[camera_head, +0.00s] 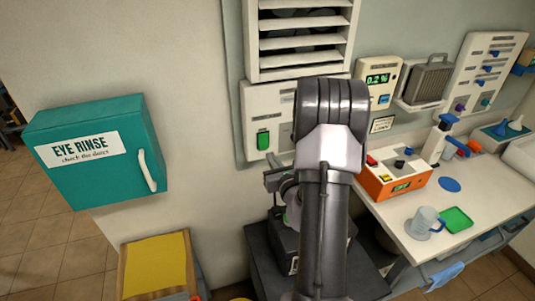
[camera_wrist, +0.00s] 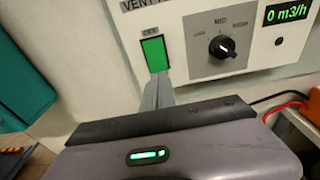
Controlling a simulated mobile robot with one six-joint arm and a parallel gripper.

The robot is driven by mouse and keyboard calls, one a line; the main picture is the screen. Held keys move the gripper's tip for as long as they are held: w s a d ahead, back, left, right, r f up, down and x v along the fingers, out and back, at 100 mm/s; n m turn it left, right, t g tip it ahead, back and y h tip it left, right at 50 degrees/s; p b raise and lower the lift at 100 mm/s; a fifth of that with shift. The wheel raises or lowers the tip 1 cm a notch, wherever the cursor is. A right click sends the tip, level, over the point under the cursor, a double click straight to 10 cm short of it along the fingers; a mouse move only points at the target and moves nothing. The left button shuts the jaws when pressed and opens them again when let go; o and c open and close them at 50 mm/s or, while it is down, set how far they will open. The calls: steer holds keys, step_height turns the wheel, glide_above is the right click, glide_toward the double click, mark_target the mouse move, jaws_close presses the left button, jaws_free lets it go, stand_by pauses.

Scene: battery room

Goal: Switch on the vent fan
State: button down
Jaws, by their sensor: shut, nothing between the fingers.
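The vent fan panel (camera_head: 254,101) is a white box on the wall below a louvred vent (camera_head: 300,48). Its green rocker switch (camera_wrist: 154,53) is at the panel's left in the wrist view, and the switch also shows in the head view (camera_head: 263,139). A small label above the switch is hard to read. A black knob (camera_wrist: 222,46) and a display (camera_wrist: 287,13) reading 0 m3/h are to its right. My gripper (camera_wrist: 156,82) is shut and empty, its fingertips at the lower edge of the switch; I cannot tell whether they touch. My arm hides the panel's right part in the head view.
A teal eye rinse cabinet (camera_head: 95,150) projects from the wall at left. A white bench (camera_head: 400,212) at right holds an orange device (camera_head: 395,178), a mug (camera_head: 424,223) and a green tray (camera_head: 456,220). A yellow-topped box (camera_head: 156,265) stands below.

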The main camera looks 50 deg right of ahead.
mark_target(264, 148)
steer(key=shift+x, duration=2.15)
